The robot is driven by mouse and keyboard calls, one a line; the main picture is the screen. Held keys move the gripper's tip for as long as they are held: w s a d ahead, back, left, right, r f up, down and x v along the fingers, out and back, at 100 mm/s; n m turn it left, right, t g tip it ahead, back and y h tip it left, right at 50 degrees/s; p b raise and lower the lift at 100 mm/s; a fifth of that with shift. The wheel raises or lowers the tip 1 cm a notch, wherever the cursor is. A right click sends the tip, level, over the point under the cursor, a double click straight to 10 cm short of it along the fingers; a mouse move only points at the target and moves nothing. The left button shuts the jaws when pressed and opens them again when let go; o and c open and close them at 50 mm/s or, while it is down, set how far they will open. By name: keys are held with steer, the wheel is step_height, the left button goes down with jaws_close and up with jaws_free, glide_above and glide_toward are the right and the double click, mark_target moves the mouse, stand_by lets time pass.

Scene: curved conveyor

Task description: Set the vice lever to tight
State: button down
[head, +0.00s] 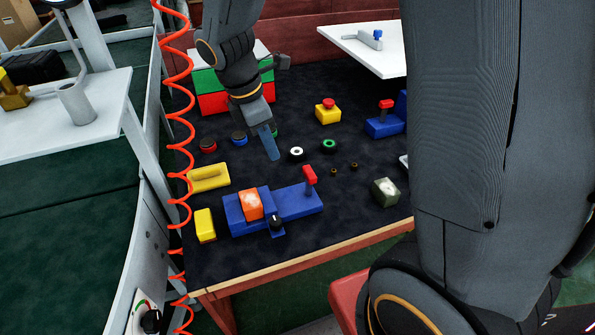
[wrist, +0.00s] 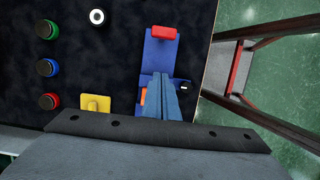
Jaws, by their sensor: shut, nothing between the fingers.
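A blue vice (head: 296,203) lies near the front of the dark bench top, with an orange block (head: 250,205) on it. A red-topped upright lever (head: 310,176) stands at its right end, and a black knob (head: 276,222) sits on its front side. The vice (wrist: 161,57) also shows in the wrist view, with the red lever top (wrist: 163,33) at its far end and the black knob (wrist: 184,86) at its right. My gripper (head: 274,156) is shut and empty, pointing down above the bench behind the vice. Its fingers (wrist: 165,85) hide part of the vice in the wrist view.
A yellow block with a handle (head: 208,178) and a smaller yellow block (head: 205,225) lie left of the vice. A yellow box with a red button (head: 328,111) and a blue block with a red handle (head: 384,123) stand behind right. A coiled orange hose (head: 180,160) hangs left.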

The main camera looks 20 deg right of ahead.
mark_target(309, 183)
steer(key=d+f+p, duration=0.2)
steer(key=d+f, duration=0.4)
steer(key=f, duration=0.3)
steer(key=shift+d+f, duration=0.25)
steer(key=shift+f, duration=0.1)
steer(key=shift+d+p, duration=0.1)
steer(key=shift+p, duration=0.2)
